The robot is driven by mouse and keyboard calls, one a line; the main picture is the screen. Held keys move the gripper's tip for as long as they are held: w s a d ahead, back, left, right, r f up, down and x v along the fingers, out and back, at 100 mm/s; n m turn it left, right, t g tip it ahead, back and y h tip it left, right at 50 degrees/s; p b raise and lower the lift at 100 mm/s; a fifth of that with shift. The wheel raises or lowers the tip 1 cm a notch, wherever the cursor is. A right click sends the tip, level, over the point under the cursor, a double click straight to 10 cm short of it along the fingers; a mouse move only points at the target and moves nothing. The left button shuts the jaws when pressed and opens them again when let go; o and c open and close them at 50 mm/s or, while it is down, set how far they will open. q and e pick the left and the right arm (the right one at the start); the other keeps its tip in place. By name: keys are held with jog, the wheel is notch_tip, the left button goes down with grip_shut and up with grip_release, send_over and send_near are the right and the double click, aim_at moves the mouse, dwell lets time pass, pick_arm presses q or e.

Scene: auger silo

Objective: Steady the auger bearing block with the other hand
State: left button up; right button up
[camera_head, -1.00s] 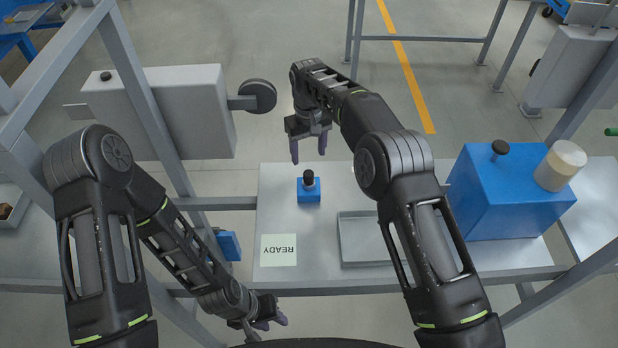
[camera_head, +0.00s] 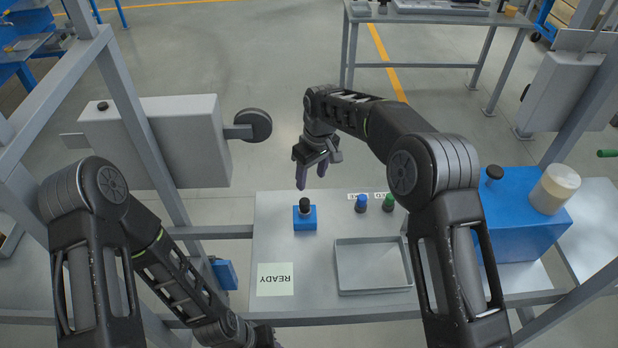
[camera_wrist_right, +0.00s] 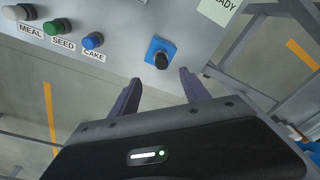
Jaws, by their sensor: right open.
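A small blue block (camera_head: 305,222) with a black knob on top stands on the grey table (camera_head: 330,228); I cannot tell for sure whether it is the auger bearing block. In the right wrist view the blue block (camera_wrist_right: 154,46) lies just beyond the fingertips. My right gripper (camera_head: 312,181) is open and empty, behind the block and apart from it; its two fingers also show in the right wrist view (camera_wrist_right: 160,78). My left gripper (camera_head: 265,337) is at the bottom edge, in front of the table; its fingers are cut off. Another blue block (camera_head: 224,273) sits beside the left frame post.
Blue (camera_head: 361,204) and green (camera_head: 388,203) knobs with labels stand right of the block; the wrist view adds a white knob (camera_wrist_right: 17,12). A grey tray (camera_head: 372,288) and a READY card (camera_head: 275,280) lie nearer. A grey box (camera_head: 165,140) with a disc stands left.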

aim_at(305, 201)
jog(key=shift+w+a+f+n, duration=0.15)
jog(key=shift+a+f+n, duration=0.15)
jog(key=shift+f+n, duration=0.3)
jog(key=f, duration=0.4)
jog(key=a+f, duration=0.1)
jog(key=f, duration=0.2)
jog(key=w+f, duration=0.1)
jog(key=f, duration=0.3)
jog(key=shift+w+a+f, duration=0.1)
jog(key=shift+a+f, duration=0.05)
jog(key=shift+f, duration=0.15)
